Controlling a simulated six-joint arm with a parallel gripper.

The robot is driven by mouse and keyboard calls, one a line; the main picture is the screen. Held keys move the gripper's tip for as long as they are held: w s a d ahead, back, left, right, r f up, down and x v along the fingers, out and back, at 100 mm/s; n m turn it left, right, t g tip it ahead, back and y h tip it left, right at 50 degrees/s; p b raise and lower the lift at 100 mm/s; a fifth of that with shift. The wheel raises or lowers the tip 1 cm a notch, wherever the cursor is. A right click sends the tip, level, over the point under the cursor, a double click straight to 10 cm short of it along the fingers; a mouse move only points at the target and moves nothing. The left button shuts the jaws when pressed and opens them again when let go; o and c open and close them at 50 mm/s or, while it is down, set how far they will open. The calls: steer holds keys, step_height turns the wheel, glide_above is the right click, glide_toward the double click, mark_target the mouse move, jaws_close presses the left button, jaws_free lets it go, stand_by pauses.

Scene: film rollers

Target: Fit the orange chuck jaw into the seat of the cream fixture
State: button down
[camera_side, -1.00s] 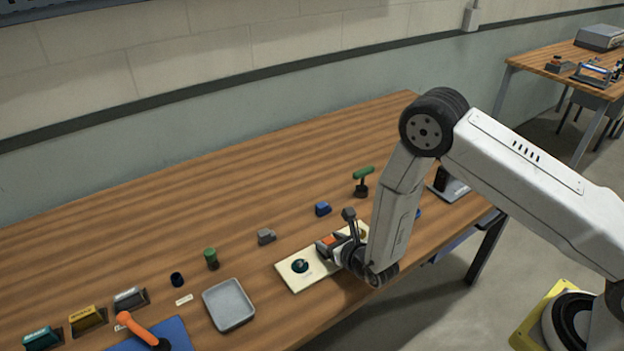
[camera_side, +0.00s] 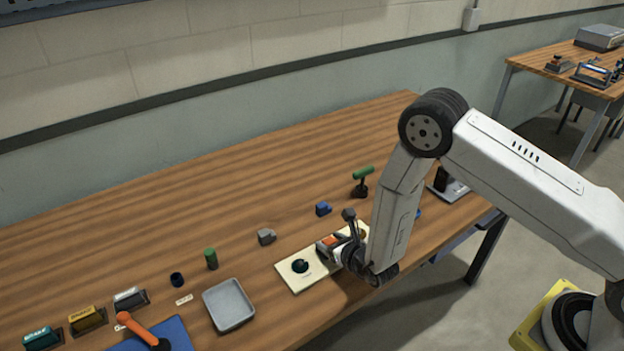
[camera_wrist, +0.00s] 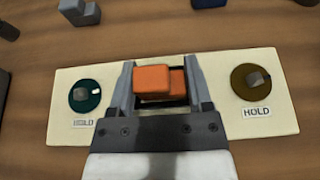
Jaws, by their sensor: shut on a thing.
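The orange chuck jaw (camera_wrist: 154,84) is a stepped block between the two fingers of my gripper (camera_wrist: 160,88) in the wrist view. My gripper is shut on it, over the middle of the cream fixture (camera_wrist: 65,115). In the side view my gripper (camera_side: 333,245) is low at the fixture (camera_side: 290,278), with the orange jaw (camera_side: 328,240) partly showing. A dark opening shows around the jaw between the fingers. The seat is mostly hidden, and I cannot tell how deep the jaw sits.
The fixture carries a teal knob (camera_wrist: 84,95) at left and a brown knob (camera_wrist: 250,81) at right, each beside a HOLD label. A grey tray (camera_side: 228,322), grey block (camera_side: 266,236), blue block (camera_side: 323,209) and green-topped peg (camera_side: 211,258) stand nearby. The back of the table is clear.

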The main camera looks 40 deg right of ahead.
steer(key=shift+f, duration=0.1)
stand_by(0.3)
jaws_free()
steer(key=shift+s+a+f, duration=0.1)
stand_by(0.5)
steer(key=shift+r, duration=3.6)
